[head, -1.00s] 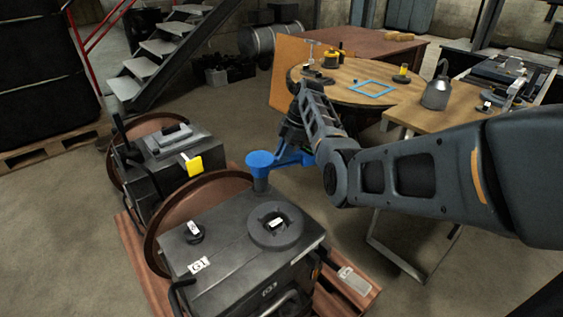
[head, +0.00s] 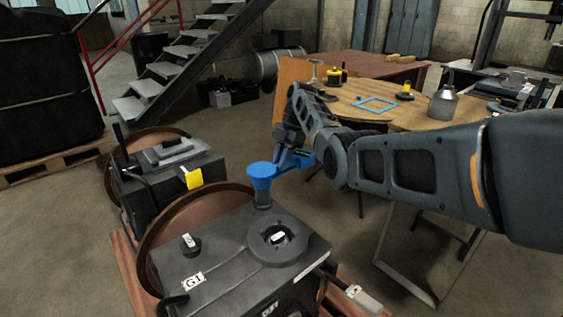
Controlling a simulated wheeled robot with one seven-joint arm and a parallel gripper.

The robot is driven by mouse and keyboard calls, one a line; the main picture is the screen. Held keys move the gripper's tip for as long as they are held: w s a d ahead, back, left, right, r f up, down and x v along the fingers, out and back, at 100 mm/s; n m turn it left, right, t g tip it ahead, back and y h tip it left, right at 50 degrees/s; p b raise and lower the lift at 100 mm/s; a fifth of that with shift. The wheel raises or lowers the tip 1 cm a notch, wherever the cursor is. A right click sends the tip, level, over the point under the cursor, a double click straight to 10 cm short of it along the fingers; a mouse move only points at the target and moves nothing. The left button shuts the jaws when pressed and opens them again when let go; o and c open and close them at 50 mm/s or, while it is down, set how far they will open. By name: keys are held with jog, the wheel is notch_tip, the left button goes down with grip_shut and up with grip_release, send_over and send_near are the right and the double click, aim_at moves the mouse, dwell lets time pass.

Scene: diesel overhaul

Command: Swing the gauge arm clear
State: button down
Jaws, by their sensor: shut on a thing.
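My gripper (head: 297,158) is shut on the handle of a blue funnel (head: 262,175) and holds it upright. The fingertips are partly hidden behind my wrist. I cannot tell whether this is the gauge arm.
A second dark machine (head: 172,172) with a yellow tag stands behind, left. A brown disc (head: 180,220) stands between them. A wooden table (head: 415,113) at back right bears a blue frame (head: 376,104) and a grey can (head: 444,101). Stairs (head: 165,75) rise at back left.

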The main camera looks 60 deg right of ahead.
jog(key=shift+w, duration=0.1)
jog(key=c, duration=1)
grip_release()
jog(key=v, duration=0.7)
jog(key=shift+d+r, duration=0.1)
jog(key=shift+r, duration=0.25)
